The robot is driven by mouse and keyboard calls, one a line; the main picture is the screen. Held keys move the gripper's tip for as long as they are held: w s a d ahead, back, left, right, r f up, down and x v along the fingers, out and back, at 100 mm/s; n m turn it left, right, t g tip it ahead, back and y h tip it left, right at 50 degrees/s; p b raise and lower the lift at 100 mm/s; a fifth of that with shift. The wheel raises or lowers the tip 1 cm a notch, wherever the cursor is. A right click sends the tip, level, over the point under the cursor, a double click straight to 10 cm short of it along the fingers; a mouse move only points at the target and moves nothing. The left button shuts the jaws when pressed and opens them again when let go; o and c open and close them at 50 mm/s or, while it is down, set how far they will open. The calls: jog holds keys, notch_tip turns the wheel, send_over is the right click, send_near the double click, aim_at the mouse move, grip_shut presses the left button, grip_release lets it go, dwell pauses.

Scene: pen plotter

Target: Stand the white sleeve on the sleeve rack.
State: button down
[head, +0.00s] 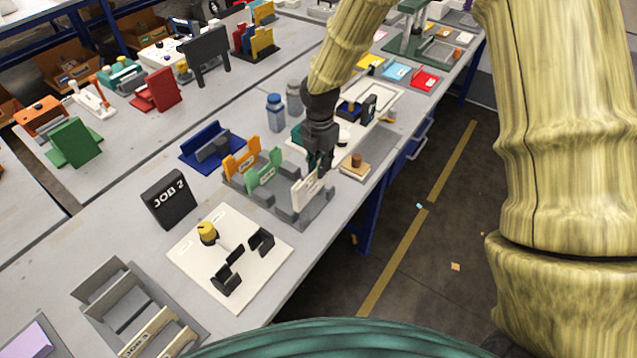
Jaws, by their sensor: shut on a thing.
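The white sleeve (302,196) is upright at the right end of the grey sleeve rack (262,202). My gripper (318,170) comes down from above and is shut on the sleeve's upper edge. The sleeve's lower edge is at or just above the rack; I cannot tell if it is seated. An orange sleeve (240,163) and a green sleeve (263,176) stand on the rack to the left. The gripper hides part of the white sleeve's far end.
A white board with a yellow knob (207,232) and black holders lies in front. A small wooden block (355,168) is right of the gripper. Blue and grey bottles (275,112) stand behind.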

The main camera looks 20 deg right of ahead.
aim_at(320, 181)
jog(key=shift+f+p, duration=0.75)
jog(key=shift+f, duration=2.5)
jog(key=shift+f, duration=0.1)
jog(key=c, duration=1.4)
grip_release()
jog(key=shift+r+b, duration=1.6)
jog(key=shift+r, duration=4.55)
jog(key=shift+f, duration=0.1)
